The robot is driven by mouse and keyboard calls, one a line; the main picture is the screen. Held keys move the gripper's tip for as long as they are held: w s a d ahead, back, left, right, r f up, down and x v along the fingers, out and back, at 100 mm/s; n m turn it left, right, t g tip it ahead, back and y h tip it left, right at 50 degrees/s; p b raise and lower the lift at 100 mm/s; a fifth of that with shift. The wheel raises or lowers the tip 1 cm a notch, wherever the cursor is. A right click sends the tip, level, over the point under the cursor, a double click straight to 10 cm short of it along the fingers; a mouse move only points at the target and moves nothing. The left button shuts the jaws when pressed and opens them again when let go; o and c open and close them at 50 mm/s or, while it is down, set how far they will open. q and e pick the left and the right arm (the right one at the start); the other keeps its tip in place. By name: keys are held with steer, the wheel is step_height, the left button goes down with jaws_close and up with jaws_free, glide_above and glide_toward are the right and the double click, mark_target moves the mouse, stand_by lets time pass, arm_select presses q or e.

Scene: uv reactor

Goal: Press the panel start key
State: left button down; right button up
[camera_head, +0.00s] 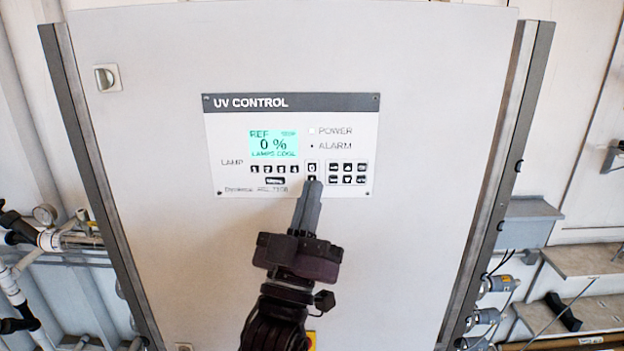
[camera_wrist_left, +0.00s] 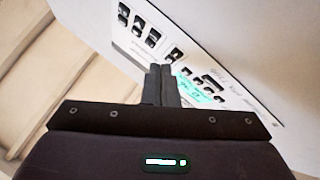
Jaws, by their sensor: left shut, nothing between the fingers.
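The UV control panel (camera_head: 225,128) is set in the grey cabinet door in the head view. Its lit display (camera_head: 273,144) reads 0 % and a line that looks like "lamps cool". Two keys stand in a column right of the lamp keys; the upper one (camera_head: 312,167) bears a round symbol, and the lower one is partly hidden by my fingertips. My left gripper (camera_head: 313,184) is shut and empty, its tips at or just in front of that lower key; I cannot tell whether they touch. The panel also shows tilted in the left wrist view (camera_wrist_left: 232,98), beyond the closed fingers (camera_wrist_left: 161,70). My right gripper is not in view.
Several lamp keys (camera_head: 274,169) sit left of the fingertips and a block of arrow keys (camera_head: 347,173) sits close on the right. A rotary latch (camera_head: 107,78) is at the cabinet's upper left. Pipes and valves (camera_head: 50,238) stand left of the cabinet.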

arm_select(q)
steer(key=shift+w, duration=0.2)
steer(key=shift+w, duration=0.25)
steer(key=shift+w, duration=0.2)
stand_by(0.4)
steer(key=shift+s, duration=0.7)
steer(key=s, duration=0.5)
stand_by(0.4)
stand_by(0.4)
